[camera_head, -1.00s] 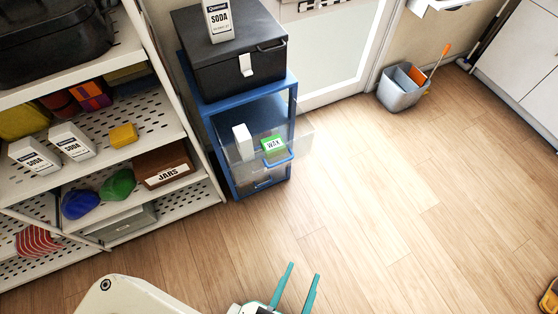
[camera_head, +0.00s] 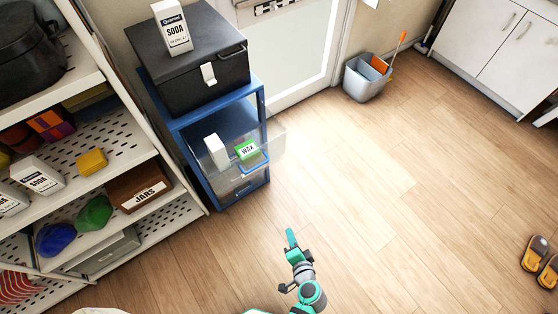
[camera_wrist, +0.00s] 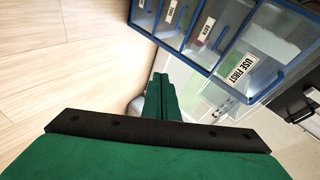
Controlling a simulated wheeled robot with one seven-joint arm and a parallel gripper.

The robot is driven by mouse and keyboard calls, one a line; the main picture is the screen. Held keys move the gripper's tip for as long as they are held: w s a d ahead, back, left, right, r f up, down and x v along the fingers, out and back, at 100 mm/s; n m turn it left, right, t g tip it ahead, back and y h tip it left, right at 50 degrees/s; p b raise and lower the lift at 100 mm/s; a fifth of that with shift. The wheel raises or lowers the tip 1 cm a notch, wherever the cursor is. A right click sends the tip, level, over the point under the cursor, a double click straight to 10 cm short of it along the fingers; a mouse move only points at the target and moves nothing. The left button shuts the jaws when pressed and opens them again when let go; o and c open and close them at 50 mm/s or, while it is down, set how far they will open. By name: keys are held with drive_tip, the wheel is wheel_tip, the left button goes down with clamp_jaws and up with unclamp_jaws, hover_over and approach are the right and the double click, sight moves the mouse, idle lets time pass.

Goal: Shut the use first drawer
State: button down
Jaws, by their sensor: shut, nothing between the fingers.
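The use first drawer (camera_head: 272,137) is the clear top drawer of a blue-framed unit (camera_head: 188,163), pulled out, with a blue handle (camera_head: 253,164). A white box (camera_head: 215,151) and a green WAX box (camera_head: 247,150) are in it. In the wrist view its USE FIRST label (camera_wrist: 237,71) is readable, with other labelled drawers beside it. My gripper (camera_head: 291,238) is shut and empty, in front of the unit, low in the head view and apart from the drawer. In the wrist view its green fingers (camera_wrist: 160,80) are together.
A black box (camera_head: 203,70) with a soda carton (camera_head: 172,27) stands on the unit. A loaded white shelf (camera_head: 120,165) is close on the left. A grey bucket (camera_head: 367,77) is by the door; yellow-and-black footwear (camera_head: 541,257) lies far right. The middle floor is clear.

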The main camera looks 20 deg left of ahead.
drive_tip(key=w+a+r+y, duration=0.1)
drive_tip(key=w+r+y, duration=0.4)
drive_tip(key=w, duration=0.4)
drive_tip(key=t+y, duration=0.1)
drive_tip(key=y, duration=0.2)
approach(274, 154)
drive_tip(key=x, duration=0.6)
drive_tip(key=shift+w+a, duration=0.1)
drive_tip(key=shift+a, duration=0.2)
